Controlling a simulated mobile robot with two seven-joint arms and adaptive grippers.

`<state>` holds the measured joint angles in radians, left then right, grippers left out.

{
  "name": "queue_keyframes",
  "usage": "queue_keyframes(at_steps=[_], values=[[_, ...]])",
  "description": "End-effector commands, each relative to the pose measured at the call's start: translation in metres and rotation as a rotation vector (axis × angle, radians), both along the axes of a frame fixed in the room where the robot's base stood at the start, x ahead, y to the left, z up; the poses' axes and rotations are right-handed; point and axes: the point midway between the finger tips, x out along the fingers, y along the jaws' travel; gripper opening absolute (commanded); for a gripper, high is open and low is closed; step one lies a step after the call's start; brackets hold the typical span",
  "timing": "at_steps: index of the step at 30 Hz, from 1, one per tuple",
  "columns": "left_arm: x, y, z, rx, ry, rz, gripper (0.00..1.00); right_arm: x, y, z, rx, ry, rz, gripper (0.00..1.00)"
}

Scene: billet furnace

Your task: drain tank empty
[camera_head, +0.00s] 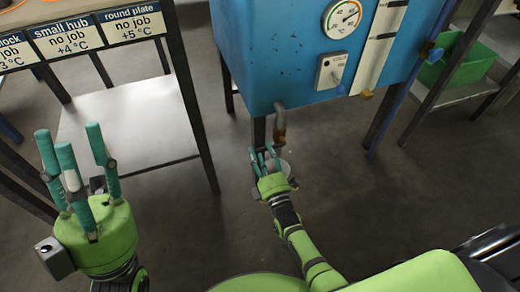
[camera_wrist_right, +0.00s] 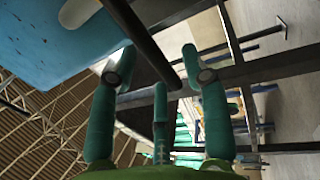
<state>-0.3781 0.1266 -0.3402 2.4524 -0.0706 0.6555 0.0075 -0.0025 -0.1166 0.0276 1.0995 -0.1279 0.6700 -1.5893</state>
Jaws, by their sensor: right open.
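The blue tank (camera_head: 310,50) stands at the upper middle of the head view, with a round gauge (camera_head: 341,18), a small switch plate (camera_head: 330,71) and a pale vertical level strip (camera_head: 380,45) on its front. A brownish drain spout or handle (camera_head: 279,122) hangs below its lower front edge. My right gripper (camera_head: 266,158) is open and empty just below that part; I cannot tell whether they touch. In the right wrist view the tank (camera_wrist_right: 60,50) fills the upper left, and the fingers (camera_wrist_right: 160,90) are spread. My left gripper (camera_head: 78,155) is open and empty, fingers up.
A rack with job signs (camera_head: 85,35) and a pale lower shelf (camera_head: 130,125) stands at left. A pale round object (camera_head: 285,170) shows partly behind my right gripper. A green bin (camera_head: 458,62) sits on a shelf at right. Dark tank legs reach the grey floor (camera_head: 400,190), mostly clear.

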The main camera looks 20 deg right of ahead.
Motion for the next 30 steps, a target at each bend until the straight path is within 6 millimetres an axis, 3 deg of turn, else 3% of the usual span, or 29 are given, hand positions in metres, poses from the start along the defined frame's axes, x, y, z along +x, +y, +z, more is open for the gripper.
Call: queue_keyframes(at_steps=[6, 13, 18, 30], values=[[0.000, 0.000, -0.001, 0.001, 0.003, -0.001, 0.38, -0.049, -0.002, -0.011, 0.000, 0.005, -0.001, 0.47], [0.000, 0.000, -0.001, 0.002, 0.004, -0.001, 0.38, -0.087, -0.003, -0.018, -0.001, 0.004, -0.001, 0.47], [0.000, 0.000, -0.001, 0.002, 0.004, -0.001, 0.38, -0.099, -0.003, -0.020, -0.001, 0.002, 0.000, 0.47], [0.000, 0.000, -0.001, 0.002, 0.005, -0.002, 0.38, -0.100, -0.003, -0.020, -0.001, 0.002, 0.000, 0.47]])
